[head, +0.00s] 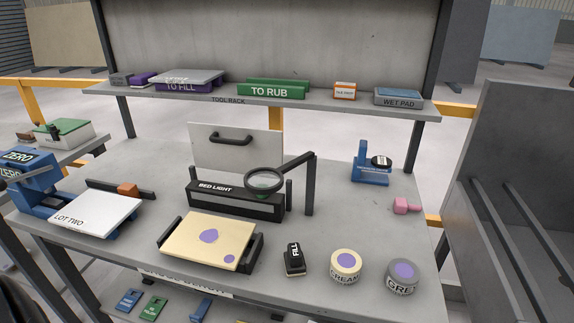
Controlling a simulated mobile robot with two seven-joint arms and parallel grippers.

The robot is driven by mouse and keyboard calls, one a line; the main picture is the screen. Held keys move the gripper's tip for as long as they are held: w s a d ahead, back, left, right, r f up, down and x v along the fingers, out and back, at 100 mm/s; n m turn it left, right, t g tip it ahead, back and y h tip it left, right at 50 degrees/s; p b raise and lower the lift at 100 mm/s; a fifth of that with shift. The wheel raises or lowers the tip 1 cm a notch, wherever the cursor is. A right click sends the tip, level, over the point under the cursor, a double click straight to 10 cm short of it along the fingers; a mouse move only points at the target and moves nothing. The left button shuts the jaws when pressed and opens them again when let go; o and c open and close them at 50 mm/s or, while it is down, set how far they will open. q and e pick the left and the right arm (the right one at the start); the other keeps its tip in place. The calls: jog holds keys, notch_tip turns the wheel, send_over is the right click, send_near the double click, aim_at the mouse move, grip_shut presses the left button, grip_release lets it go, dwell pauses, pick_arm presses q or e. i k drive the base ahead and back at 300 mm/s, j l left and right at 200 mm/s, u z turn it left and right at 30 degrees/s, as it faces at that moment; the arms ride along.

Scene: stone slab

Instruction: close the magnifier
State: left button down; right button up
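The magnifier (264,181) is a round lens in a dark rim on a dark swing arm (298,162). The arm runs from the top of an upright dark post (310,185) out to the left. The lens hangs above the right part of the black bed light (235,199), in front of the pale panel with a handle (236,145). It stands clear of the cream slab (210,241) in its black holder, which lies in front of the bed light. Neither of my grippers can be made out in the head view.
A black FILL tool (294,259), a CREAM tub (345,265) and a GREY tub (402,275) stand at the front right. A blue stand (371,165) and pink piece (405,205) are behind them. The tool rack (330,102) spans the back.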

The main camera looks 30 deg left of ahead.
aim_at(279, 171)
jog(key=u, duration=1.6)
jog(key=j, duration=0.1)
